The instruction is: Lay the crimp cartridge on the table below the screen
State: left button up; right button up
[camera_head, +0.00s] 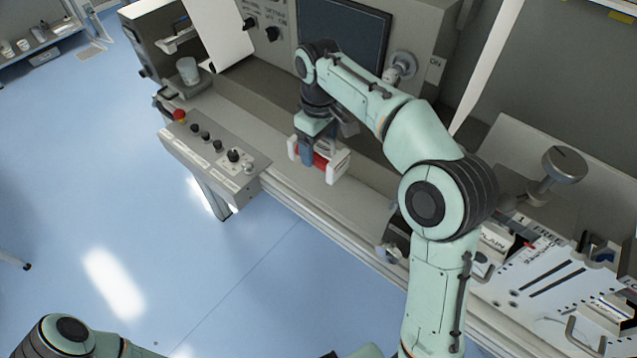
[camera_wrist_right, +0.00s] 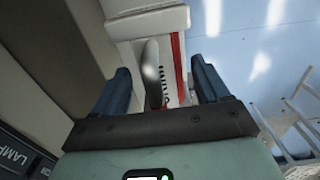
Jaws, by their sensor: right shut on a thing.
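The crimp cartridge (camera_head: 338,166) is a small block with white ends and a red middle, in the head view below the dark screen (camera_head: 342,32). My right gripper (camera_head: 318,153) points down and is shut on it. In the right wrist view the white and red cartridge (camera_wrist_right: 150,22) shows between and beyond the two blue fingers of my right gripper (camera_wrist_right: 163,88). The cartridge is over the pale table ledge (camera_head: 272,172); I cannot tell whether it touches it. Of my left arm only a part shows at the bottom left; its gripper is out of view.
A control box (camera_head: 213,150) with a red button and several dark knobs stands left of the cartridge. A grey cup (camera_head: 188,71) is behind it. A white slotted plate (camera_head: 545,285) with handles and labels lies at right. The ledge between control box and cartridge is clear.

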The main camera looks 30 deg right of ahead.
pick_arm(q)
jog(key=shift+s+f+b, duration=0.5)
jog(key=shift+f+b, duration=0.05)
jog(key=shift+f, duration=0.25)
jog(key=shift+s+f+b, duration=0.45)
jog(key=shift+f+b, duration=0.05)
jog(key=shift+f, duration=0.3)
pick_arm(e)
jog(key=shift+w+f, duration=0.15)
jog(key=shift+f, duration=6.55)
jog(key=o, duration=1.4)
jog(key=shift+f, duration=0.2)
jog(key=shift+r, duration=0.15)
pick_arm(q)
jog(key=w+r+p, duration=0.1)
jog(key=r+p, duration=0.1)
jog(key=shift+w+r, duration=0.4)
pick_arm(e)
notch_tip(320, 180, up, 12)
jog(key=shift+r, duration=0.1)
